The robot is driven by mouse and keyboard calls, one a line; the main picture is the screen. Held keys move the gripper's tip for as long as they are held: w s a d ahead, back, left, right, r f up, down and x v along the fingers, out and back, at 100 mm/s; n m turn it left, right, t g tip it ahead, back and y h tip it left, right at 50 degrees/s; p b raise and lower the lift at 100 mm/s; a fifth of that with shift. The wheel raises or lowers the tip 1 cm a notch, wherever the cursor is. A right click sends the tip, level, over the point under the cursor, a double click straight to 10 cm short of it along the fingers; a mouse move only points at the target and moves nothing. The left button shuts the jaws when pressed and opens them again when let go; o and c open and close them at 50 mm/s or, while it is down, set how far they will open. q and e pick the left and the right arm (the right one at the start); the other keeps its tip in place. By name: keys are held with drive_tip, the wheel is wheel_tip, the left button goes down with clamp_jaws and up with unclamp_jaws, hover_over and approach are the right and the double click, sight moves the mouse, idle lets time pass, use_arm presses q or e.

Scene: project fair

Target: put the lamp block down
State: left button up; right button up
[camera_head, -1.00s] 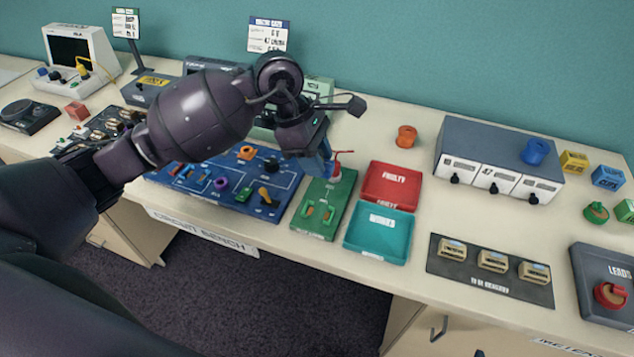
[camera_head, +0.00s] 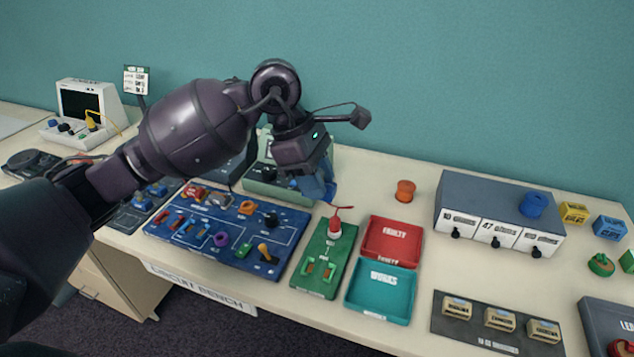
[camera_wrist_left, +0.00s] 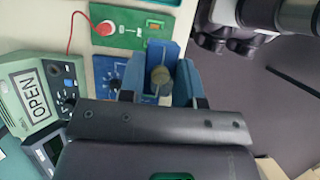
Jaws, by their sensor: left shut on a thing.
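My left gripper (camera_head: 318,190) is shut on the lamp block (camera_wrist_left: 168,52), a blue block with a round yellowish bulb on it. In the left wrist view the block sits between the two blue fingers (camera_wrist_left: 158,88). In the head view the fingers and arm mostly hide the block. The gripper is above the bench, just behind the green test board (camera_head: 322,262) with its red-topped probe (camera_head: 335,225). Whether the block touches anything below cannot be told.
The blue circuit board (camera_head: 205,240) with several parts lies left of the green board. A red FAULTY tray (camera_head: 392,238) and a teal WORKS tray (camera_head: 380,292) lie to its right. A green meter (camera_wrist_left: 40,85) stands behind. Bare bench (camera_head: 370,190) shows right of the gripper.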

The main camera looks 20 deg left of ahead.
use_arm(q)
drive_tip(key=shift+r, duration=0.45)
use_arm(e)
drive_tip(key=shift+s+d+f, duration=0.1)
drive_tip(key=shift+s, duration=0.35)
drive_tip(key=shift+w, duration=0.2)
